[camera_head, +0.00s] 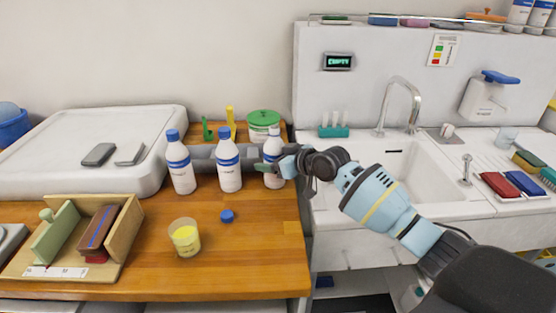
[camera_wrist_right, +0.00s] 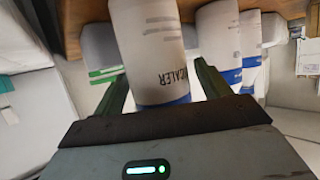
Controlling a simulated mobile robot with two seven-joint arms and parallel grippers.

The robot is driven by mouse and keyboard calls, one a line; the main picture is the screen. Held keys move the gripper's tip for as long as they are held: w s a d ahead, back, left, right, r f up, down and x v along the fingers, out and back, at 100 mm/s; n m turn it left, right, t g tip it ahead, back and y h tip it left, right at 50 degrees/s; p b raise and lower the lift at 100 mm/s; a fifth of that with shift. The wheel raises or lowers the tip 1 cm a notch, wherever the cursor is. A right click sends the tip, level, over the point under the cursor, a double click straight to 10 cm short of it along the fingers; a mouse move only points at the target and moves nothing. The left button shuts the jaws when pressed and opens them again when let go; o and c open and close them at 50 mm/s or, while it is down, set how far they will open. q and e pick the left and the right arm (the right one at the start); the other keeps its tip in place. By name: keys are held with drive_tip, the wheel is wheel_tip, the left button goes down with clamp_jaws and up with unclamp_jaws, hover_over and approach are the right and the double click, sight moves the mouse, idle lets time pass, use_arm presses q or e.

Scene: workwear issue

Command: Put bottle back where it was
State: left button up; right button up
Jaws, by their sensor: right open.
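Three white bottles with blue bands stand in a row at the back of the wooden counter: a left one (camera_head: 180,166) and a middle one (camera_head: 228,164), both with blue caps, and a right one (camera_head: 271,150). My right gripper (camera_head: 270,167) is at the right bottle, reaching in from the right and partly covering it. In the right wrist view, a bottle labelled as descaler (camera_wrist_right: 150,50) stands between the open fingers (camera_wrist_right: 160,92), with gaps at the sides. A loose blue cap (camera_head: 227,215) lies on the counter. My left gripper is not in view.
A cup of yellow liquid (camera_head: 185,238) stands front of the bottles. A wooden holder (camera_head: 122,240) and a white tray (camera_head: 60,165) are at left. A green-lidded tub (camera_head: 264,120) is behind the right bottle. The sink (camera_head: 375,170) is at right. The counter's front right is clear.

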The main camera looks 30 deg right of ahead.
drive_tip(key=shift+r, duration=0.3)
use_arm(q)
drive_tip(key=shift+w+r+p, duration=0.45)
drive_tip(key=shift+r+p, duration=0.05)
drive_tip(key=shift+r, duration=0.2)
use_arm(e)
drive_tip(key=v, duration=1.2)
